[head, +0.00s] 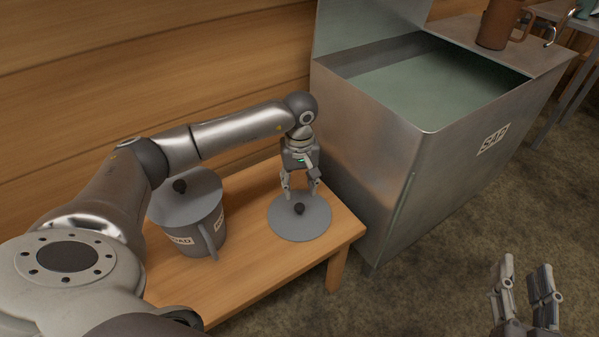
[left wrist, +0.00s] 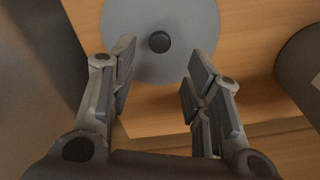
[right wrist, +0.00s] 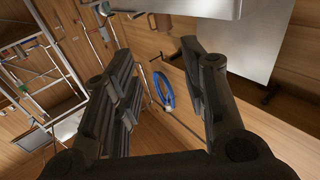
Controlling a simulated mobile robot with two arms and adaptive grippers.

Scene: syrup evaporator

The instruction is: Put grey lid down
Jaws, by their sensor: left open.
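A round grey lid (head: 300,222) with a dark knob lies flat on the right part of the wooden bench. In the left wrist view the lid (left wrist: 190,25) sits just beyond my fingertips, its knob between and ahead of them. My left gripper (head: 301,192) is open and points down at the lid, with nothing held. In the left wrist view its fingers (left wrist: 158,75) are spread apart. My right gripper (head: 526,268) is open and empty over the floor at the lower right; its spread fingers (right wrist: 165,75) also show in the right wrist view.
A grey labelled pot (head: 208,235) with its own dark-knobbed lid (head: 190,203) stands left on the wooden bench (head: 265,268). A metal SAP tank (head: 395,150) stands close to the bench's right end, with a brown mug (head: 498,25) on top. The wooden wall is behind.

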